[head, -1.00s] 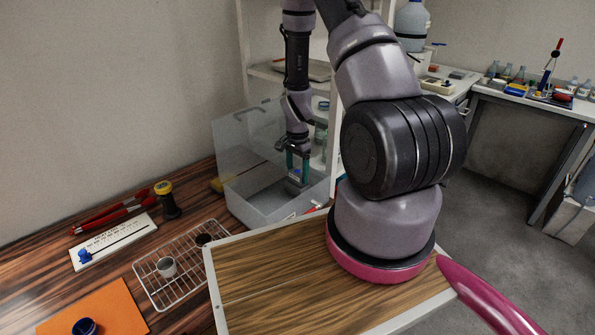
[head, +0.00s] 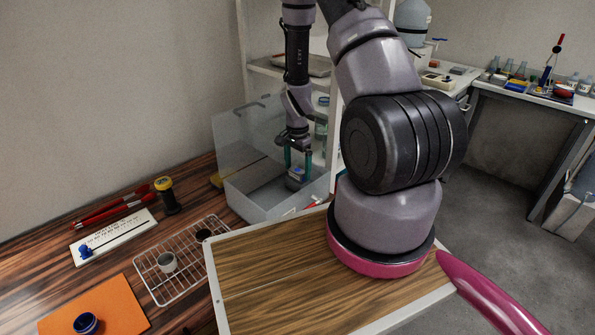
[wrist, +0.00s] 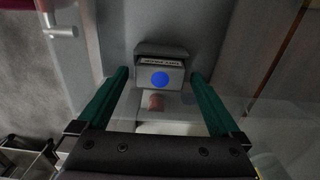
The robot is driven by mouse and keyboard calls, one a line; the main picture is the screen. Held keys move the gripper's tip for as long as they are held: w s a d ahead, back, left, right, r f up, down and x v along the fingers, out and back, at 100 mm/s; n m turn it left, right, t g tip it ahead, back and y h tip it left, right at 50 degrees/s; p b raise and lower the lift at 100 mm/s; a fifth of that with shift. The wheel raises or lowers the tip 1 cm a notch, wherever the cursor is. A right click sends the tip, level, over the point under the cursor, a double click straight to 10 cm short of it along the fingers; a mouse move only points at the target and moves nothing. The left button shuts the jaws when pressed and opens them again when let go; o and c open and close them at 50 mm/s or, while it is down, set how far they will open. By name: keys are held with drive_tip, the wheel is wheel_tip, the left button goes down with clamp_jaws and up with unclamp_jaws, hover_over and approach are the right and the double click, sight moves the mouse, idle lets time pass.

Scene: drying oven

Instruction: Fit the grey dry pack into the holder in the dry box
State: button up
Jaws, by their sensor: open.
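The grey dry pack (head: 296,177) is inside the clear dry box (head: 262,206), toward its right side. In the wrist view the pack (wrist: 160,76) shows a blue dot and a printed label along its upper edge. A darker grey piece (wrist: 160,49), perhaps the holder, lies right against the pack; how deep the pack sits in it cannot be told. My gripper (head: 297,161) points down into the box. In the wrist view my gripper (wrist: 160,80) is open, its green fingers on either side of the pack with gaps at both sides.
The box's clear walls stand around my gripper, and its lid (head: 246,135) is raised at the back left. A white shelf (head: 262,68) stands behind. A wire rack (head: 167,281) with small cups, an orange mat (head: 118,312) and tools are at the left.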

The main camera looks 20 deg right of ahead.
wheel_tip(320, 180, up, 9)
drive_tip(key=shift+r, duration=0.2)
idle(0.5)
wheel_tip(320, 180, up, 14)
drive_tip(key=n+t, duration=0.2)
hover_over(297, 170)
drive_tip(key=a, duration=0.2)
drive_tip(key=s+a+r+n+t+y, duration=0.15)
drive_tip(key=s+r, duration=0.25)
drive_tip(key=r, duration=0.7)
drive_tip(key=s+a+r+n+t, duration=0.2)
drive_tip(key=s+r+n, duration=0.1)
drive_tip(key=s+r, duration=0.3)
drive_tip(key=s+a+r+n+t, duration=0.1)
drive_tip(key=s+a+r+n, duration=0.1)
drive_tip(key=s+r, duration=0.5)
drive_tip(key=s+n, duration=0.1)
drive_tip(key=s, duration=0.1)
drive_tip(key=shift+s+r+t, duration=0.25)
drive_tip(key=shift+s+t, duration=0.1)
drive_tip(key=shift+s, duration=0.05)
